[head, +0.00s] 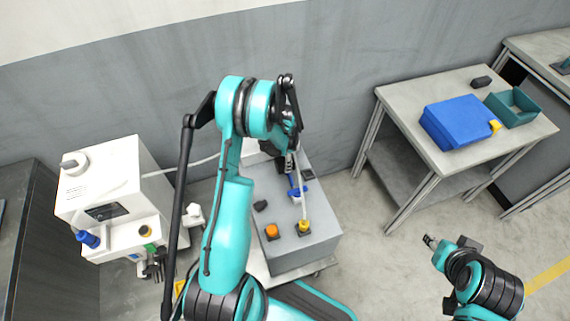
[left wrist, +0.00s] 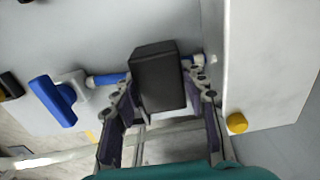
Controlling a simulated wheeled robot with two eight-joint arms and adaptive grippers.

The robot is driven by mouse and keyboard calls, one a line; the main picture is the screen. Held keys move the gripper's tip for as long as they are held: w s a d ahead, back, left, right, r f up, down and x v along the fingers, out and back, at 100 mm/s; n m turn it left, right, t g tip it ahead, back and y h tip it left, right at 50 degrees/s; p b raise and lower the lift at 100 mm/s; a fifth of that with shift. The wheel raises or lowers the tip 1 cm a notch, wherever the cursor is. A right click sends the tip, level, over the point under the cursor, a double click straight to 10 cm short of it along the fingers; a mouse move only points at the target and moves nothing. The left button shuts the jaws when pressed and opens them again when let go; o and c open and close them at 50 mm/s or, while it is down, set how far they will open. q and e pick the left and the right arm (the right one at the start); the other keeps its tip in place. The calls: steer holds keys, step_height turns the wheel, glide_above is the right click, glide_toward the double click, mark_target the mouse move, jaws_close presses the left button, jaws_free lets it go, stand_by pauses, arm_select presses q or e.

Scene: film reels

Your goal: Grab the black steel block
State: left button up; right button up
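The black steel block (left wrist: 158,78) shows in the left wrist view between the fingertips of my left gripper (left wrist: 160,88). Both fingers press against its sides, and it hides part of a blue rod behind it. In the head view my left gripper (head: 290,150) points down over the back of the grey cabinet, and the block it holds is hard to make out there. My right gripper (head: 430,241) is at the lower right, over bare floor; it is small, and its finger gap is unclear.
The grey cabinet (head: 318,245) carries a small dark piece (head: 260,205), an orange knob (head: 271,231), a yellow knob (head: 305,226) and a blue handle (head: 298,191). A white machine (head: 115,185) stands left. A table (head: 405,100) at right holds a blue case (head: 455,122) and a teal bin (head: 513,107).

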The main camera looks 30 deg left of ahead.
arm_select(q)
jaws_close()
